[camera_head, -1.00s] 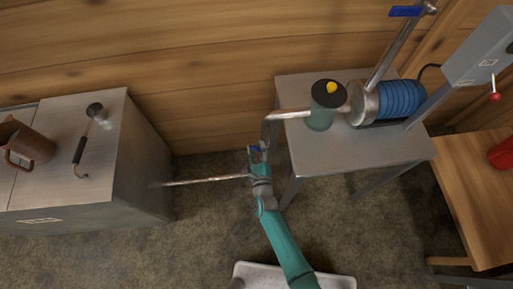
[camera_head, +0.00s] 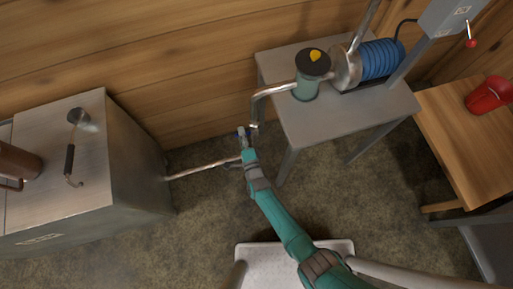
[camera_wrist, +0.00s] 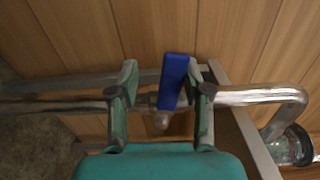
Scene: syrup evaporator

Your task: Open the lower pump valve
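The lower pump valve is on the pipe between the evaporator and the pump stand. Its blue handle (camera_wrist: 174,82) stands roughly crosswise to the metal pipe (camera_wrist: 245,97) in the wrist view. In the head view the blue handle (camera_head: 242,132) is a small spot at my fingertips. My gripper (camera_head: 246,144) is open, one finger on each side of the handle. The handle is closer to the right finger; I cannot tell whether they touch. The left finger is clearly apart from it. The valve body is partly hidden behind the handle.
The pump stand (camera_head: 345,117) holds a filter jar (camera_head: 307,88) and a blue pump (camera_head: 378,60). The metal evaporator (camera_head: 135,165) stands at left. A wooden table (camera_head: 455,120) with a red bucket (camera_head: 488,95) is at right. The plank wall (camera_head: 150,50) is close behind the pipe.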

